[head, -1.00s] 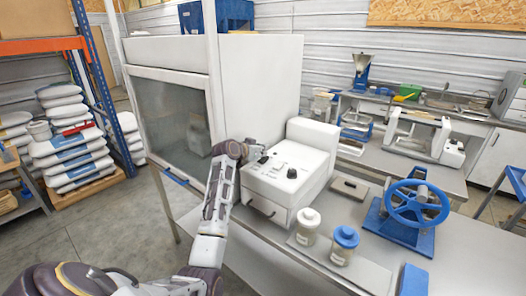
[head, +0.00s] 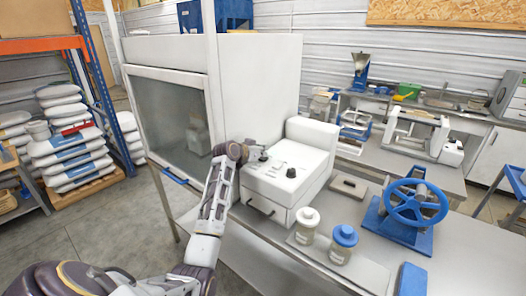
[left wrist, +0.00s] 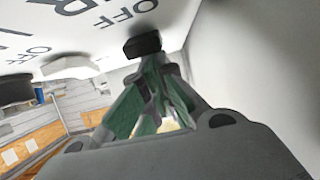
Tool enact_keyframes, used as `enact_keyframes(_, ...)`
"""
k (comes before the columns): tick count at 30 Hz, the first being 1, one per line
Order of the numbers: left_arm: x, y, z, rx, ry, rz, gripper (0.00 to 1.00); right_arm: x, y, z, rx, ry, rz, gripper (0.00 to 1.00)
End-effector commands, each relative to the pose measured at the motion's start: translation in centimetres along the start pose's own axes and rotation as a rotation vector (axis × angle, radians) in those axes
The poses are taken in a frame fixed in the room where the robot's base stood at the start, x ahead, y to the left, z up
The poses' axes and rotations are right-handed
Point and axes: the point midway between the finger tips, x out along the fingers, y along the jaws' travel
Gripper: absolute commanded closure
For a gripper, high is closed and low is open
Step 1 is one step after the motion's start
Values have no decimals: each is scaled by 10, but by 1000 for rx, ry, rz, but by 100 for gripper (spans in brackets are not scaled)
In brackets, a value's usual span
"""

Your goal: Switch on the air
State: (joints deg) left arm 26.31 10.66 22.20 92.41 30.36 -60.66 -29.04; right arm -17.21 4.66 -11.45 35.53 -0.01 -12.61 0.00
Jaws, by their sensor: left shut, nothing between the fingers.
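The white machine (head: 288,168) stands on the metal bench, with dark controls and print on its sloping top panel. A black knob (head: 291,173) sits on the panel's right part. My left gripper (head: 258,150) is at the panel's far left part, shut and empty. In the left wrist view its fingertips (left wrist: 150,62) are right at a small black switch (left wrist: 143,43), beside the printed word OFF. I cannot tell whether they touch it. More controls (left wrist: 70,68) show to the left there. The right gripper is not in view.
A tall white cabinet with a glass front (head: 170,125) stands close behind my left arm. Two jars, one white-lidded (head: 307,218) and one blue-lidded (head: 344,237), stand in front of the machine. A blue handwheel (head: 416,204) is to the right.

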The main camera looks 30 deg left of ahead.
Motion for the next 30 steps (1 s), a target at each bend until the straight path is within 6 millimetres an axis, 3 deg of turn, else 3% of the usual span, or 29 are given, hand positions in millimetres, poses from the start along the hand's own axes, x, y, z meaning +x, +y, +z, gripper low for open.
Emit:
enact_keyframes(12,-11,0,3,0,1,0,100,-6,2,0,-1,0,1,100)
enact_keyframes(30,-12,1,0,0,1,0,100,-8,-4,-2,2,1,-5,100)
